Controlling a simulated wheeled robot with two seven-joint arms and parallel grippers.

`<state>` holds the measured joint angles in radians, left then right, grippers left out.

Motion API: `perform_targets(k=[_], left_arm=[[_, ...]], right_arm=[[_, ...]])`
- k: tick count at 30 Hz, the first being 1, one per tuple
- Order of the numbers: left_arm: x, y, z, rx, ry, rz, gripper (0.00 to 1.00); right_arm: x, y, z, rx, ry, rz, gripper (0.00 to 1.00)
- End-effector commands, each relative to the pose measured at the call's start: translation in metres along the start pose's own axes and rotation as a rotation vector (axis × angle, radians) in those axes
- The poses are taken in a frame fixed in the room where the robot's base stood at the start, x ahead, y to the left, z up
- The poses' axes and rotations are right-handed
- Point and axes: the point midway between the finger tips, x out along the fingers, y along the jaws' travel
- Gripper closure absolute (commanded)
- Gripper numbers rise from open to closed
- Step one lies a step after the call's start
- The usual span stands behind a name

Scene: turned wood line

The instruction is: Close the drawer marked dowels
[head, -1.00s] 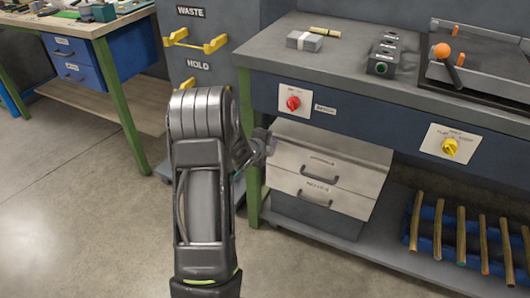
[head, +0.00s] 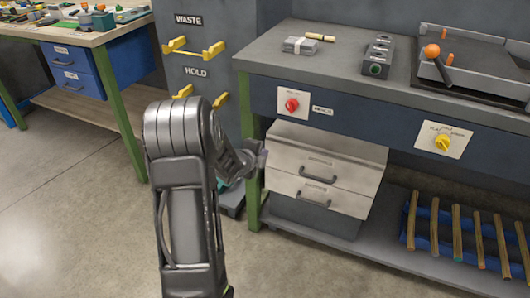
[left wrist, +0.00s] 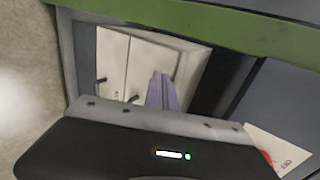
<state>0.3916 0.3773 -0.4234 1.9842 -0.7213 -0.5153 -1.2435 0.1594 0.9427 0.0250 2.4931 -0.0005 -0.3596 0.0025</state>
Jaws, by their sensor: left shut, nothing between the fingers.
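A pale two-drawer unit (head: 352,148) stands under the bench. It has an upper drawer (head: 345,176) and a lower drawer (head: 345,201), each with a dark bar handle and a small label too blurred to read, so I cannot tell which is marked dowels. The two fronts look about level with each other. My left gripper (head: 257,158) is shut and empty at the unit's left edge, beside the green bench leg; contact is unclear. In the left wrist view its fingers (left wrist: 160,92) overlap the pale unit (left wrist: 145,63), with both handles to their left. My right gripper is out of view.
The green bench leg (head: 252,115) is close to my left gripper. The bench top (head: 345,60) overhangs the unit. A lower shelf (head: 375,245) carries a blue rack of rods (head: 443,238) to the right. A cabinet with yellow handles (head: 193,49) stands left. The floor in front is clear.

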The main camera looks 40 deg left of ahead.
Motion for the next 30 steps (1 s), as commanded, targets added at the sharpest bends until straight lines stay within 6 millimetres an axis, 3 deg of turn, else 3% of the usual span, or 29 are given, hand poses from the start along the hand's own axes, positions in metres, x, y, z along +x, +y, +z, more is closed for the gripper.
perform_targets(k=[6,12,30], left_arm=[[-0.042,-0.003,0.001,-0.003,-0.002,-0.003,1.00],[-0.064,-0.001,0.001,0.000,-0.001,-0.002,1.00],[-0.067,0.000,0.001,0.000,-0.001,0.000,1.00]], right_arm=[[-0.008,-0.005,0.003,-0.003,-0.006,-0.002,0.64],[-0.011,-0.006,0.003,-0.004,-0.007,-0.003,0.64],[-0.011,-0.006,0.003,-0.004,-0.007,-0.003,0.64]])
